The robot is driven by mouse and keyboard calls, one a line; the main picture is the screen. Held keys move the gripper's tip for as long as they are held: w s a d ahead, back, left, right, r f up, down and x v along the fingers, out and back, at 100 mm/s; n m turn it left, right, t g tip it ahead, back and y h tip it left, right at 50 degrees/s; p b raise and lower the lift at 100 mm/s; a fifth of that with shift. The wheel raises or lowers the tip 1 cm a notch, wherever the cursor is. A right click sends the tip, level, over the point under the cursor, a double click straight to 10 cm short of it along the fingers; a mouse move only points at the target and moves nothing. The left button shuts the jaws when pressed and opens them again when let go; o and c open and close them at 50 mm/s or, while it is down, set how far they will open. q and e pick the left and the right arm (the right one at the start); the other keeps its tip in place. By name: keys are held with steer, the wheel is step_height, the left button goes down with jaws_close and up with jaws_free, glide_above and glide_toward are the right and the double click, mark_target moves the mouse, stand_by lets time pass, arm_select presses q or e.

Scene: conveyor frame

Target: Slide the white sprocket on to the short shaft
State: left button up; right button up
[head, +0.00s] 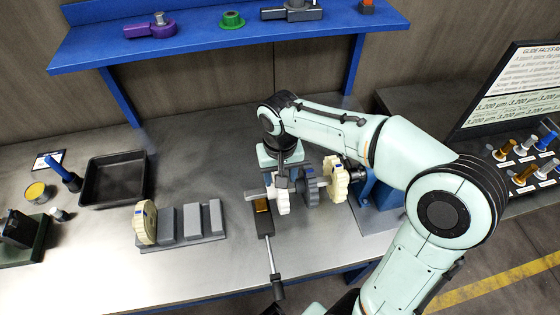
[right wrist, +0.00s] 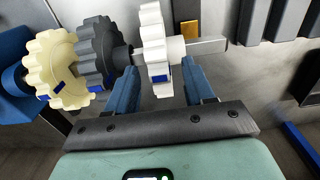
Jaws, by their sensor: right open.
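The white sprocket (right wrist: 152,35) is around the light shaft (right wrist: 207,46), near its free end, and it also shows in the head view (head: 281,198). A dark grey sprocket (right wrist: 98,52) and a cream sprocket (right wrist: 50,68) are further along the same line, toward the blue support. My right gripper (right wrist: 161,78) is open, with one blue finger on each side of the white sprocket's lower rim; I cannot tell whether they touch it. In the head view my right gripper (head: 284,180) partly hides the sprockets. My left gripper is not in view.
A grey slotted rack (head: 192,235) holding another cream sprocket (head: 146,224) is left of the shaft. A black tray (head: 98,181) lies further left. A tool with a dark handle (head: 278,288) lies in front. A blue shelf (head: 85,52) spans the back.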

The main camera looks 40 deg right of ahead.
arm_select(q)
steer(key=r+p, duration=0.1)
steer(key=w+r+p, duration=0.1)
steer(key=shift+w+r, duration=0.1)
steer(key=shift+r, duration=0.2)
arm_select(e)
step_height(320, 180, up, 13)
steer(key=shift+s+f, duration=0.1)
